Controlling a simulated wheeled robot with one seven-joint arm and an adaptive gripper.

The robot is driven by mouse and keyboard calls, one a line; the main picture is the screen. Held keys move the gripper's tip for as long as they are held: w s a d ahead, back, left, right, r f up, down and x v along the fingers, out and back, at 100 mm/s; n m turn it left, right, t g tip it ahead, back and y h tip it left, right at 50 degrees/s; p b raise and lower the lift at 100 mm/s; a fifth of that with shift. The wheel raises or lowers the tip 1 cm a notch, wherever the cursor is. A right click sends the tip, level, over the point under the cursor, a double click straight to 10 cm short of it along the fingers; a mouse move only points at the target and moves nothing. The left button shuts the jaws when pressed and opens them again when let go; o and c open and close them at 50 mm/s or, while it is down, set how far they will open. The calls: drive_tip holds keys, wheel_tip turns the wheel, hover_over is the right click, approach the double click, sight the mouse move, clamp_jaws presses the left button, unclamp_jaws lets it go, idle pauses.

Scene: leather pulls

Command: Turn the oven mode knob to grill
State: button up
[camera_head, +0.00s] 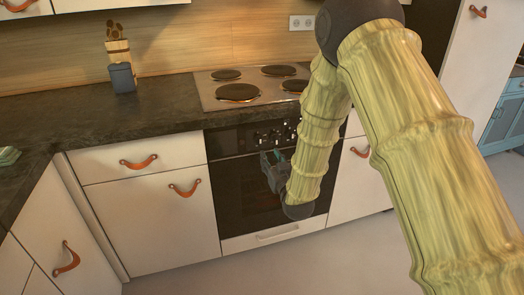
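The oven (234,200) is a dark built-in unit below the hob. Its control panel (230,143) is a black strip with several small knobs (263,137) at its middle and right. Which knob sets the mode, and where it points, is too small to tell. My gripper (270,160) is in front of the oven's upper door, just below the knobs. Contact with a knob is not visible. Its fingers are small and dark against the oven, so I cannot tell whether they are open. My arm hides the right part of the oven and panel.
The hob (208,93) with several plates is set in the dark worktop (60,120). White drawers with leather pulls (185,188) flank the oven. A utensil block (120,62) and a dark container (123,78) stand at the back. The floor (240,272) in front is clear.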

sight(260, 142)
drive_tip(key=x, duration=1)
drive_tip(key=shift+w, duration=0.35)
clamp_jaws()
